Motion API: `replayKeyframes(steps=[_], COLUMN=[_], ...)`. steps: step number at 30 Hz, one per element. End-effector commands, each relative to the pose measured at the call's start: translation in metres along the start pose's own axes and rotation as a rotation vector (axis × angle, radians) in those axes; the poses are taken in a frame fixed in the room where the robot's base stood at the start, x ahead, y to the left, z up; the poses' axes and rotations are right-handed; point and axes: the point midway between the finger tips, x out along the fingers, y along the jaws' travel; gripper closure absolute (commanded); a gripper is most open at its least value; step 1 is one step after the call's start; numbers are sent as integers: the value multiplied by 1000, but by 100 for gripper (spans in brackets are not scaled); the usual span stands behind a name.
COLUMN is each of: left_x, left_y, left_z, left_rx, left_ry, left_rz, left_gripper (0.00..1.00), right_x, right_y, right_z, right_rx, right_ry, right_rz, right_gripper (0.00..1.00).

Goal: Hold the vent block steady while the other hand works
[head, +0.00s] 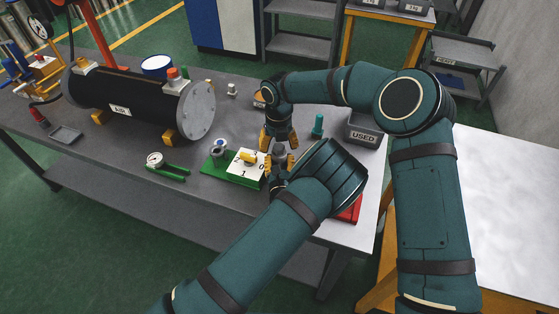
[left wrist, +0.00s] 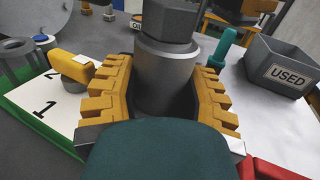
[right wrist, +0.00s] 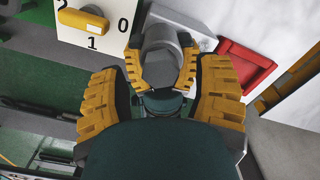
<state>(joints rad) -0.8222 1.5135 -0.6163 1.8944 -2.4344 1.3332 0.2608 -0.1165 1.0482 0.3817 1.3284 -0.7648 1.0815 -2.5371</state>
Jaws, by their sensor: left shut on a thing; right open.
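The vent block, a grey cylinder with a hexagonal upper part (left wrist: 165,75), stands upright at the right end of the green-and-white numbered plate in the head view (head: 279,151). My left gripper (left wrist: 163,100) is shut on it, with ribbed yellow fingers on both sides; that gripper is partly hidden by its own wrist in the head view. My right gripper (head: 279,138) points down just above the block. Its fingers are apart and empty in the right wrist view (right wrist: 160,100), where the block (right wrist: 160,50) shows beyond them. Contact between my right gripper and the block cannot be told.
The numbered plate (head: 240,165) carries a yellow handle. A grey USED bin (head: 364,129), a teal peg (head: 318,125) and a red tray (head: 350,209) are on the right. A black flanged cylinder (head: 135,104) and a gauge (head: 155,159) are on the left.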

Motion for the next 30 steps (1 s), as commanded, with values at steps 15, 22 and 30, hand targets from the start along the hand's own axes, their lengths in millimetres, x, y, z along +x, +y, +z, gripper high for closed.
replayKeyframes(steps=[15,22,30], left_x=[0,0,0], left_y=[2,2,2], left_z=[-1,-1,-1], left_rx=[1,1,2], left_ry=[2,2,2], left_rz=[3,3,3], left_gripper=[100,100,100], right_x=[-37,-44,-43], right_y=[1,0,0], right_z=[0,0,0], right_rx=[-1,-1,-1], right_ry=[0,0,0], right_rz=[1,1,0], right_gripper=[36,36,36])
